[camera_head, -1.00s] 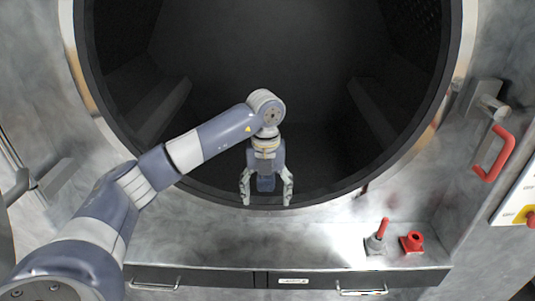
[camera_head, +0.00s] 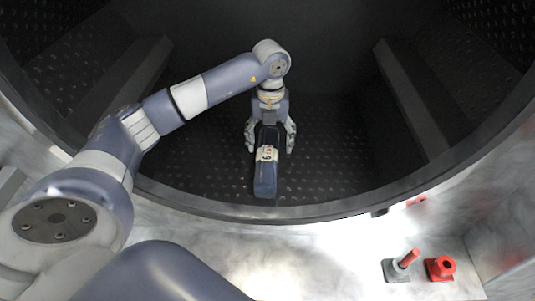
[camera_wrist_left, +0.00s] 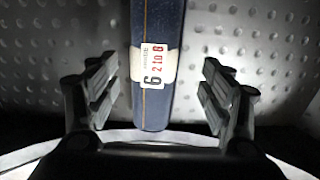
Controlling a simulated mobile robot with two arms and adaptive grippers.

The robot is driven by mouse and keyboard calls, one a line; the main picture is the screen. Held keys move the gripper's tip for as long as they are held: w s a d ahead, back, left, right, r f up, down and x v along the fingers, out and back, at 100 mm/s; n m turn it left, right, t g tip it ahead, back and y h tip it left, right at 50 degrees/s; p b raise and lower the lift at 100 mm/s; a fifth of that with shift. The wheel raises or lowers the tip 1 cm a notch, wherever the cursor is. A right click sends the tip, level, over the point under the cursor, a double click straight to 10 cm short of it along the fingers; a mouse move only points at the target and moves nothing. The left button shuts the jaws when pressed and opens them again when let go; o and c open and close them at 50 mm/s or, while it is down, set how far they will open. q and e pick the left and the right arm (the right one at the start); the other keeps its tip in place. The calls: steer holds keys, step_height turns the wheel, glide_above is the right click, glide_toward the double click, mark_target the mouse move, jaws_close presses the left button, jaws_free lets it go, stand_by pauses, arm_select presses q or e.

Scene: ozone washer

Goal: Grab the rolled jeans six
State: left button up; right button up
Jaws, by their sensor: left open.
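The rolled jeans six (camera_head: 265,181) is a dark blue roll with a white label, lying on the dark perforated floor of the washer drum. In the left wrist view the jeans (camera_wrist_left: 152,110) run between the fingers, and the label shows a black 6 and red print. My left gripper (camera_head: 270,146) is open above the roll's far part. Its fingers stand apart on both sides of the jeans, with a gap to each in the left wrist view (camera_wrist_left: 159,97). Part of the roll is hidden beneath the gripper. My right gripper is not in view.
The drum's round rim (camera_head: 300,214) curves across the front of the opening. Raised ribs stand at the drum's left (camera_head: 125,85) and right (camera_head: 412,100). A red-handled lever (camera_head: 405,260) and a red fitting (camera_head: 440,267) sit outside at lower right.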

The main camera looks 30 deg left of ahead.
mark_target(267, 153)
arm_select(q)
steer(key=shift+f, duration=0.8)
steer(key=f+p, duration=0.2)
steer(key=f, duration=0.1)
steer(key=f+p, duration=0.1)
steer(key=shift+s+a+f, duration=0.25)
steer(key=shift+s+f, duration=0.1)
steer(key=shift+f, duration=0.4)
steer(key=shift+w, duration=0.1)
steer(key=shift+c, duration=0.5)
steer(key=c, duration=1.3)
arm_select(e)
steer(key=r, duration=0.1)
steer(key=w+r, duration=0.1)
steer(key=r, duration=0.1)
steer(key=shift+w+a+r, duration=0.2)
